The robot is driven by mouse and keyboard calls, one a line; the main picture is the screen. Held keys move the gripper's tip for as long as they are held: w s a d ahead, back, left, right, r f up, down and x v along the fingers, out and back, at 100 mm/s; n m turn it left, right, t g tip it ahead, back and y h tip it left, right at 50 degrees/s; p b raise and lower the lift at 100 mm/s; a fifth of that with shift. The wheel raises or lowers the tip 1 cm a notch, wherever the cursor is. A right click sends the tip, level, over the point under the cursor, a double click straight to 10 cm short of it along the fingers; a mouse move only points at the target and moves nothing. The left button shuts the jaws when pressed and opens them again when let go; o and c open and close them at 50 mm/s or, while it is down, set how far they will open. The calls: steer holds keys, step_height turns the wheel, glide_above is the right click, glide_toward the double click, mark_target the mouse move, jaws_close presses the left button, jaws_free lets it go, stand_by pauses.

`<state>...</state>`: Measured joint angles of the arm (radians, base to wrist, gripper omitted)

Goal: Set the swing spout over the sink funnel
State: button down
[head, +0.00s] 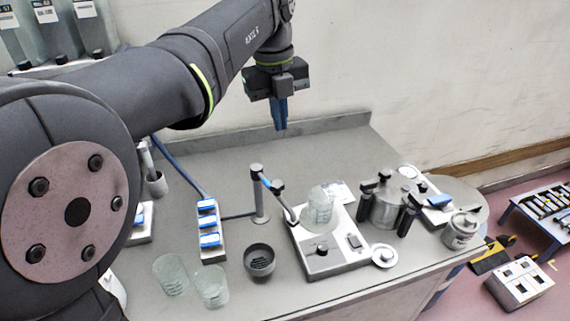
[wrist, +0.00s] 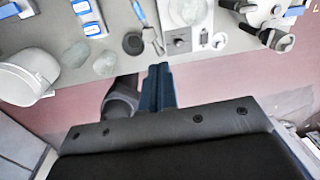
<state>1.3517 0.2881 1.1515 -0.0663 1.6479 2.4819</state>
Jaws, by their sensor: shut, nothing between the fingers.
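The swing spout (head: 258,195) is a grey upright post with a short arm that has a blue band. Its arm points toward the front right, toward the left edge of a hotplate, and not over the funnel. It also shows in the wrist view (wrist: 139,13). The sink funnel (head: 259,260) is a dark round cup with a grated bottom, in front of the post; it also shows in the wrist view (wrist: 132,43). My gripper (head: 281,127) is shut and empty, high above the back of the bench, apart from the spout. Its blue fingers show in the wrist view (wrist: 158,68).
A hotplate (head: 325,259) with a glass beaker (head: 318,209) stands right of the spout. A blue-topped rack (head: 209,230) stands left. Two glass beakers (head: 212,287) stand front left. A metal pot (head: 388,205) with black clamps stands right. The back bench is clear.

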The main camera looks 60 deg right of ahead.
mark_target(278, 185)
steer(key=s+d+f+n+g+h, duration=0.1)
steer(key=s+d+f+n, duration=0.1)
steer(key=f+n, duration=0.7)
steer(key=s+d+f+n+g+h, duration=0.1)
steer(key=d+f+n, duration=0.1)
steer(key=f+n, duration=0.6)
steer(key=shift+w+a+r+n, duration=0.5)
steer(key=shift+w+a, duration=0.05)
steer(key=shift+a, duration=0.2)
steer(key=shift+w+a+r+n, duration=0.45)
steer(key=shift+w+a+n, duration=0.05)
steer(key=shift+a, duration=0.25)
steer(key=shift+w+a+m, duration=0.35)
steer(key=shift+a+m, duration=0.35)
steer(key=shift+m, duration=0.05)
steer(key=shift+w+a+m, duration=0.3)
steer(key=shift+a+m, duration=0.35)
steer(key=shift+m, duration=0.1)
steer(key=shift+w+a, duration=0.85)
steer(key=shift+a, duration=0.2)
